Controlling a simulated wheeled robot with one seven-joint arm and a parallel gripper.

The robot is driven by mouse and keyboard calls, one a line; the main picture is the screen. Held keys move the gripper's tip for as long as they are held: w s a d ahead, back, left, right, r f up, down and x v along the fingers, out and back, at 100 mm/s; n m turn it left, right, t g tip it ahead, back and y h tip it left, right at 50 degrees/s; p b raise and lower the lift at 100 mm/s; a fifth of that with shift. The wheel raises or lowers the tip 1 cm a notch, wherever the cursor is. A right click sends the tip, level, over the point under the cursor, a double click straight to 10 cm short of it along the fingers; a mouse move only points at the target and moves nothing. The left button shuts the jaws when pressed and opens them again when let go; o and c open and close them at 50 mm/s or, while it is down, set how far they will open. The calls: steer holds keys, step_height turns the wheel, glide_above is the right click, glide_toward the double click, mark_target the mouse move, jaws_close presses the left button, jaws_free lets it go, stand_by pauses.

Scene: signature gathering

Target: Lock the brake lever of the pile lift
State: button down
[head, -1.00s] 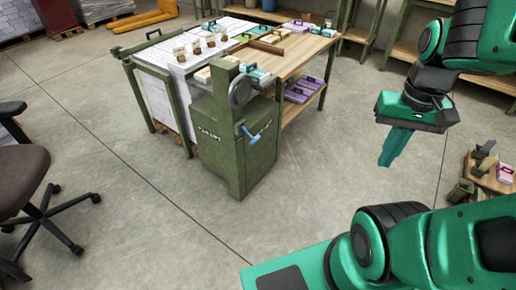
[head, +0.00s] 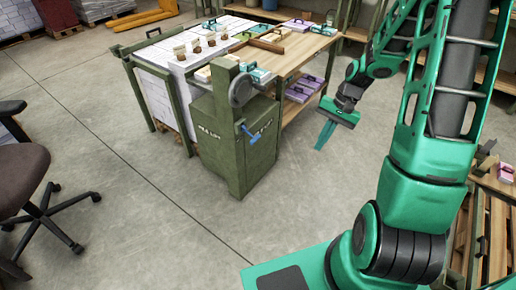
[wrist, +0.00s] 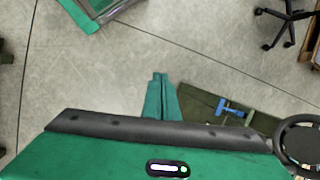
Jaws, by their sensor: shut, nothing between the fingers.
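The pile lift (head: 238,140) is a dark green cabinet with a tall post and a grey round wheel, at the near corner of the work table. Its brake lever (head: 250,133) is a small blue T-shaped handle on the front. In the wrist view the blue lever (wrist: 230,107) shows right of my fingers, on the green cabinet (wrist: 205,105). My gripper (head: 321,146) is shut and empty, pointing down over the floor to the right of the pile lift and apart from it. Its closed green fingertips also show in the wrist view (wrist: 160,76).
The table (head: 300,58) behind the lift holds paper stacks and small boxes. An office chair (head: 30,190) stands at the left. A wooden rack (head: 492,185) is at the right, near my arm. The floor in front of the lift is clear.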

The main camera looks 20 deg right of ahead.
steer(key=w+a+f+m+t+y, duration=0.3)
steer(key=w+f+m+t, duration=0.5)
steer(key=f, duration=0.5)
steer(key=w+a+f+m+t+y, duration=0.4)
steer(key=w+f+m+t, duration=0.4)
steer(key=w+f+m, duration=0.2)
steer(key=shift+a+f+m, duration=0.85)
steer(key=shift+f+m, duration=0.25)
steer(key=shift+f, duration=0.9)
steer(key=shift+w+a, duration=0.1)
steer(key=x, duration=1)
steer(key=shift+s+d+r, duration=0.15)
steer(key=shift+s+r, duration=0.1)
steer(key=shift+r, duration=0.4)
steer(key=shift+s+d+r, duration=0.2)
steer(key=shift+s+r, duration=0.05)
steer(key=shift+r, duration=0.35)
steer(key=shift+s+d+r, duration=0.15)
steer(key=shift+s+r, duration=0.1)
steer(key=shift+r, duration=0.4)
